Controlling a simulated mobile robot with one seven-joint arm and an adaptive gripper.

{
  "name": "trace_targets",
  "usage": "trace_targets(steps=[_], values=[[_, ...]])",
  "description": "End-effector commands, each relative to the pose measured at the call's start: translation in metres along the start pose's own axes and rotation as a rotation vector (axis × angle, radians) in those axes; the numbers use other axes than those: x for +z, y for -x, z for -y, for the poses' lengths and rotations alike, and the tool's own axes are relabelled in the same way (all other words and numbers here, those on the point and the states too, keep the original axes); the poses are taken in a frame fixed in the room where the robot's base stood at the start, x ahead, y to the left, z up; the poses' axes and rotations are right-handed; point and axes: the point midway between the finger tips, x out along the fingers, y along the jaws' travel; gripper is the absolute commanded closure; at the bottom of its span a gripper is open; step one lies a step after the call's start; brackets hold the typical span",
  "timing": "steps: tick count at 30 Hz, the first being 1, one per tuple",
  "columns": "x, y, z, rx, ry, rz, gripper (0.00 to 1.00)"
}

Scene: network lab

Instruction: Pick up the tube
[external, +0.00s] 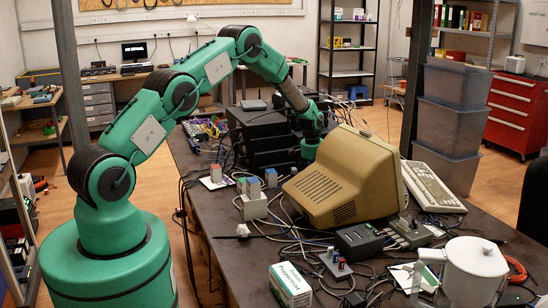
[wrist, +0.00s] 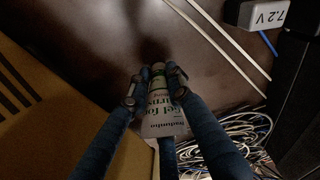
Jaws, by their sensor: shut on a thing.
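The tube (wrist: 163,122) is pale with printed lettering that reads like a gel for burns. In the wrist view it lies between the dark blue fingers of my gripper (wrist: 156,80). The fingers are shut on it, with tips on both sides of its upper part. Dark table surface shows beyond the tube; I cannot tell how far above the table it is. In the external view my arm reaches down behind the old beige monitor (external: 338,176), which hides the fingers and the tube.
The monitor's side (wrist: 40,105) is close on the left in the wrist view. Tangled cables (wrist: 235,135) lie at lower right, and a white block marked 7.2 V (wrist: 258,14) at top right. Black equipment (external: 262,122) stands left of my gripper; a keyboard (external: 432,187) is right of the monitor.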

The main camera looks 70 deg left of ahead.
Motion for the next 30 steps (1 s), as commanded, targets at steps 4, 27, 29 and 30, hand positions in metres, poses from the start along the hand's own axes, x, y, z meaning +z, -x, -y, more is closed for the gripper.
trace_targets(steps=[4,27,29,30], values=[[0.0,0.0,0.0,0.0,0.0,0.0,1.0],[-0.009,0.075,0.0,0.0,0.0,-0.001,1.0],[-0.011,0.083,0.0,0.0,0.0,-0.002,1.0],[-0.011,0.087,0.0,0.0,0.0,-0.002,1.0]])
